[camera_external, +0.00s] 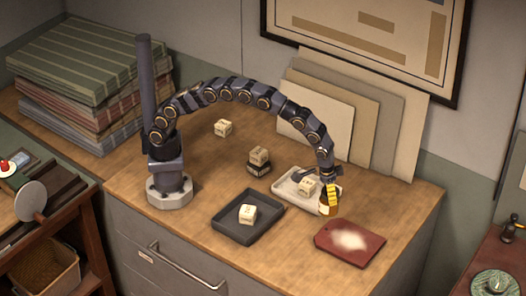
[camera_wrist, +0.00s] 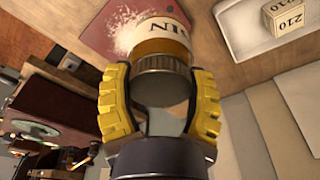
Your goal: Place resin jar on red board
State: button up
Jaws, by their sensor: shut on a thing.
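The resin jar (camera_wrist: 168,45) has a pale label with dark letters ending in "SIN", an amber body and a dark ridged lid. My gripper (camera_wrist: 160,80) is shut around its lid end, with a yellow finger on each side. In the external view my gripper (camera_external: 333,196) and the small, partly hidden jar (camera_external: 322,210) are by the front right corner of the white tray, behind the red board. The red board (camera_external: 368,252) lies at the front right with white powder on its middle. Its edge also shows beyond the jar in the wrist view (camera_wrist: 97,14).
A dark tray (camera_external: 229,230) holds another block (camera_external: 247,214). A block (camera_external: 259,155) sits on a black base, and one (camera_external: 223,127) stands farther back. Panels (camera_external: 405,125) lean on the wall.

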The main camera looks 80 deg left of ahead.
jog(key=shift+w+d+f, duration=0.4)
jog(key=shift+w+f, duration=0.35)
jog(key=shift+f, duration=0.75)
jog(key=shift+w+d+f, duration=0.45)
jog(key=shift+w+f, duration=0.25)
jog(key=shift+f, duration=0.75)
jog(key=shift+w+d+f, duration=0.4)
jog(key=shift+w+f, duration=0.35)
jog(key=shift+f, duration=0.75)
jog(key=shift+f, duration=0.15)
jog(key=o, duration=1.1)
jog(key=r, duration=0.4)
jog(key=s+r, duration=0.1)
jog(key=r, duration=0.3)
jog(key=s+r, duration=0.1)
jog(key=r, duration=0.3)
jog(key=shift+a+r, duration=0.1)
